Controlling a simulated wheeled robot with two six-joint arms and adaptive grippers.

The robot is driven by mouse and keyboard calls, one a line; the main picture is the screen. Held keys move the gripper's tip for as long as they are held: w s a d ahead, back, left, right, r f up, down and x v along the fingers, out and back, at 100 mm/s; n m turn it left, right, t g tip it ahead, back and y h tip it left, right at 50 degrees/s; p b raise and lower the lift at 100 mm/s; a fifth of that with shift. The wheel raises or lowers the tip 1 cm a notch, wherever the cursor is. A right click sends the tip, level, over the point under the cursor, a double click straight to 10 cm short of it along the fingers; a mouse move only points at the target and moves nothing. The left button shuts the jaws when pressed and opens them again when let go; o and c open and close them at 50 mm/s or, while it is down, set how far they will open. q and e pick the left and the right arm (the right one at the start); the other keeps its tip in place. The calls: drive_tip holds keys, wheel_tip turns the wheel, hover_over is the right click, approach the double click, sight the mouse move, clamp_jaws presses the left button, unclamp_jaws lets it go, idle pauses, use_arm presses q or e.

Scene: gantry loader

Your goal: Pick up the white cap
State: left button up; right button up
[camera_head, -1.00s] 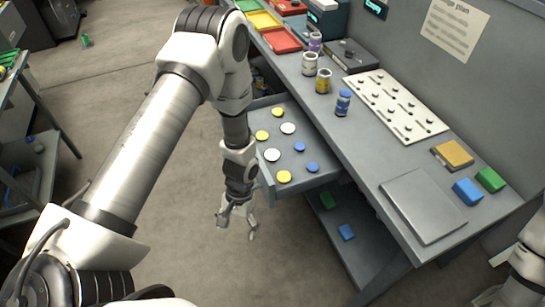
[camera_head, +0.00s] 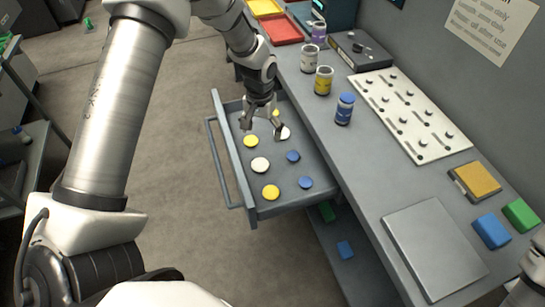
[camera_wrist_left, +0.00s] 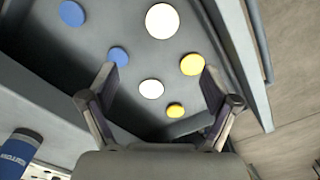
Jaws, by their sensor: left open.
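Two white caps lie in the open grey drawer (camera_head: 235,160). One white cap (camera_head: 284,132) is partly behind my left gripper's finger in the head view; it shows between the fingers in the left wrist view (camera_wrist_left: 151,88). The other white cap (camera_head: 260,165) lies nearer the front and also shows at the top of the left wrist view (camera_wrist_left: 162,20). My left gripper (camera_head: 262,129) is open and empty above the drawer, its fingers pointing down; they also show in the left wrist view (camera_wrist_left: 158,78). My right gripper is out of view.
Yellow caps (camera_head: 251,141) and blue caps (camera_head: 293,156) lie around the white ones. The drawer has low walls.

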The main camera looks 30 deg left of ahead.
use_arm(q)
drive_tip(key=b, duration=0.5)
hover_over(260, 164)
wheel_tip(260, 164, down, 5)
drive_tip(key=shift+f, duration=0.1)
wheel_tip(260, 164, down, 8)
drive_tip(key=shift+w+r+p, duration=0.1)
drive_tip(key=shift+p, duration=0.3)
drive_tip(key=shift+c, duration=0.7)
drive_tip(key=c, duration=0.8)
